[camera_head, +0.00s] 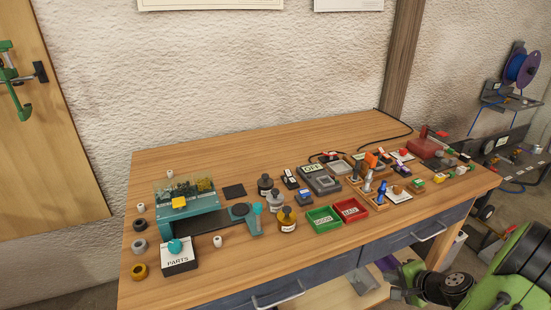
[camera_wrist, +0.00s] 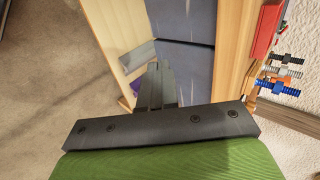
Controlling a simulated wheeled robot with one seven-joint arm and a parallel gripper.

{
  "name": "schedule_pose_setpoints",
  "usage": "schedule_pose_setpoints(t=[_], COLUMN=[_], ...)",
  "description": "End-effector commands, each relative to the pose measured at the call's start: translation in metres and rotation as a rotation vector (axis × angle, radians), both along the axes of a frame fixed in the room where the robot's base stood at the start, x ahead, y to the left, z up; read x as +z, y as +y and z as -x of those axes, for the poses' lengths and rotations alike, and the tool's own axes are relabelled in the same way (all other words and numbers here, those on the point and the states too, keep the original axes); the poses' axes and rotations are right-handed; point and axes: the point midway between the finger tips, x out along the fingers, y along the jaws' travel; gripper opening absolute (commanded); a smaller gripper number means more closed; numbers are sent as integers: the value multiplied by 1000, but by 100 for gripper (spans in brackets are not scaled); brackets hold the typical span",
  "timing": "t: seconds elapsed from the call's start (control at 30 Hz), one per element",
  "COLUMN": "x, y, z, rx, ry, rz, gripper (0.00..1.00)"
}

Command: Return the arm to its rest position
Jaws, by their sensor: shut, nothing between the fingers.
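My gripper (camera_wrist: 154,70) shows in the wrist view with its two grey fingers together and nothing between them. In the head view my gripper (camera_head: 398,293) is low at the lower right, in front of the workbench's drawer fronts and below the level of its top. My green arm (camera_head: 522,270) fills the lower right corner of that view. The fingers appear clear of the bench, though the exact gap cannot be told.
The wooden workbench (camera_head: 290,150) carries a green bin (camera_head: 324,220), a red bin (camera_head: 350,211), bottles and many small parts. A drawer handle (camera_head: 430,232) juts from its front. A shelf (camera_head: 340,298) sits beneath. A cluttered grey stand (camera_head: 510,150) is at the right.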

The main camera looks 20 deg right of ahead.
Motion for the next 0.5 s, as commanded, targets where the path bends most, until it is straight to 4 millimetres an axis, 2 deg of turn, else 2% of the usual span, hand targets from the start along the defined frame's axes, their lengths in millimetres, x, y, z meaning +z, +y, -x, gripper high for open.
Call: schedule_pose_setpoints(t=[0.07,0.17,0.27,0.33,0.43,0.5], x=[1,23,74,113,164,199], y=[1,20,70,114,173,211], z=[-1,-15,-38,-46,-42,-30], rx=[5,99,319,492,706,833], ry=[2,35,119,186,259,292], rz=[2,50,173,280,436,545], gripper=[0,0,0,0,0,0])
